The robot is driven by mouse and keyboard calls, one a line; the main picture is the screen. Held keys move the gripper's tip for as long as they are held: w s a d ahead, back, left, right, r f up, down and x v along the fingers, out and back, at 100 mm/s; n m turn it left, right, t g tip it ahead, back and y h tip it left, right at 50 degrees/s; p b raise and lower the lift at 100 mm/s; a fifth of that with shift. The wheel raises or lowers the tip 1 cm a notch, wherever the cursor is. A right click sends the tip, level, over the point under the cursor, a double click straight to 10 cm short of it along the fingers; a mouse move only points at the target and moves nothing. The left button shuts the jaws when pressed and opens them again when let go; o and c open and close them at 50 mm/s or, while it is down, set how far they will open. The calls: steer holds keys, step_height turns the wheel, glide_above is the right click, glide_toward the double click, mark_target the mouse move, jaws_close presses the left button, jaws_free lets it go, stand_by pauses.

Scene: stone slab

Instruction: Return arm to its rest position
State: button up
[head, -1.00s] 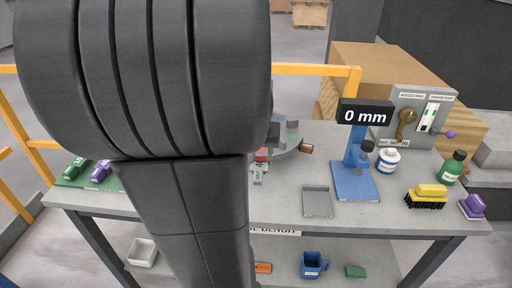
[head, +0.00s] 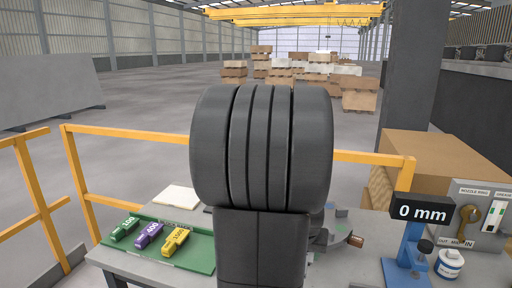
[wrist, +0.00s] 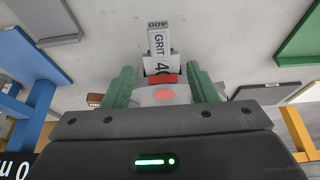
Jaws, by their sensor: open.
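My black arm fills the middle of the head view and hides my gripper there. In the wrist view my gripper (wrist: 162,76) shows two green fingers spread apart. A grey block marked GRIT 400 (wrist: 158,42), with a red part near its lower end, shows between and beyond the fingertips. I cannot tell how far below the fingers it is. A grey disc with a red centre (wrist: 165,94) shows between the fingers.
A green tray (head: 195,257) at the bench's left holds green, purple and yellow grit blocks. A blue stand with a 0 mm display (head: 422,212), a white jar (head: 449,263) and a panel (head: 482,207) are at right. A yellow railing (head: 120,130) runs behind the bench.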

steer(key=x, duration=0.7)
steer(key=shift+w, duration=0.1)
steer(key=shift+w, duration=0.1)
steer(key=v, duration=1.4)
steer(key=x, duration=1.4)
steer(key=shift+s, duration=0.2)
steer(key=w+p, duration=0.1)
steer(key=w+d+p, duration=0.1)
steer(key=w, duration=0.1)
steer(key=shift+w+r, duration=0.15)
steer(key=shift+w, duration=0.1)
steer(key=shift+w+r, duration=0.1)
steer(key=shift+r, duration=0.1)
steer(key=shift+b+v, duration=0.45)
steer(key=shift+v, duration=3.7)
